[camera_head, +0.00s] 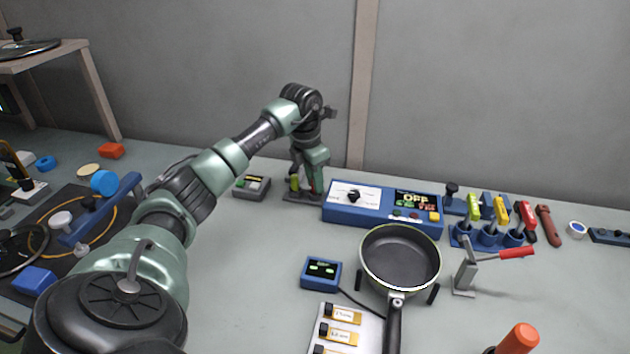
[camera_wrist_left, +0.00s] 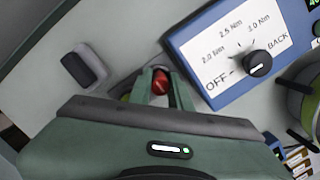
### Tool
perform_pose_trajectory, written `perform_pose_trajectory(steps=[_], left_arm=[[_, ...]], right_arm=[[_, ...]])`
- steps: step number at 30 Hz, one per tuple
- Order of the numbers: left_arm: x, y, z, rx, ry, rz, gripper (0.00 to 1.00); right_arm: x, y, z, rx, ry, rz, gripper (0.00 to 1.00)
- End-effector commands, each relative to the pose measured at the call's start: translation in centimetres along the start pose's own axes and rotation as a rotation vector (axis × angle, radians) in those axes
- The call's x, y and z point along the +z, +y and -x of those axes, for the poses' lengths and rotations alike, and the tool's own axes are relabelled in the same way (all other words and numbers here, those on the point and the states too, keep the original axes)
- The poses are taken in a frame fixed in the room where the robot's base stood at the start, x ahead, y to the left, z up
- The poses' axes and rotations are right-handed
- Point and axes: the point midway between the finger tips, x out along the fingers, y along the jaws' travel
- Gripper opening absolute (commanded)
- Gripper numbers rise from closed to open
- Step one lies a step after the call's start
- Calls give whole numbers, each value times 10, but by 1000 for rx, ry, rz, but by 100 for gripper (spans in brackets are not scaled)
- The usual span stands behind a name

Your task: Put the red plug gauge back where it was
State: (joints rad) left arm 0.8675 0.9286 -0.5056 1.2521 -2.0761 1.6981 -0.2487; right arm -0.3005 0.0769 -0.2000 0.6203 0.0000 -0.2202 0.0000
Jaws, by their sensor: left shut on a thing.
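The red plug gauge (camera_wrist_left: 160,82) shows between the two fingers of my left gripper in the left wrist view. My left gripper (camera_wrist_left: 157,84) is shut on it. In the head view my left gripper (camera_head: 309,186) points down at a small dark gauge stand (camera_head: 290,197) by the back wall, left of the blue torque box. A yellow-green gauge (camera_head: 294,184) stands upright at the left of that stand. The fingers hide most of the red gauge, and I cannot tell whether its lower end is in the stand. My right gripper is not in view.
The blue box (camera_head: 340,216) with a dial stands just right of the stand, and a grey button box (camera_head: 251,187) just left.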

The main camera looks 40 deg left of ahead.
Motion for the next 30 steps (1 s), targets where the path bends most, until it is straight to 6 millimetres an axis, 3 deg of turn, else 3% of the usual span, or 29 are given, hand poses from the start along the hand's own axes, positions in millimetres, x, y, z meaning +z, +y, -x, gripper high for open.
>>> perform_pose_trajectory(steps=[7, 8, 19, 23, 30], left_arm=[[-1, 0, -4, 1, 1, 0, 0], [-1, 0, -3, 0, 1, 0, 28], [0, 0, 0, 0, 0, 0, 28], [1, 1, 15, 2, -2, 1, 28], [0, 1, 66, 3, -4, 1, 28]], right_arm=[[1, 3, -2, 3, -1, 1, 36], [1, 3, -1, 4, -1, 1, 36], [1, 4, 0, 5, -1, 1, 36], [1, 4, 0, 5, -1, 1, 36], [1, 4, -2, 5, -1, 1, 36]])
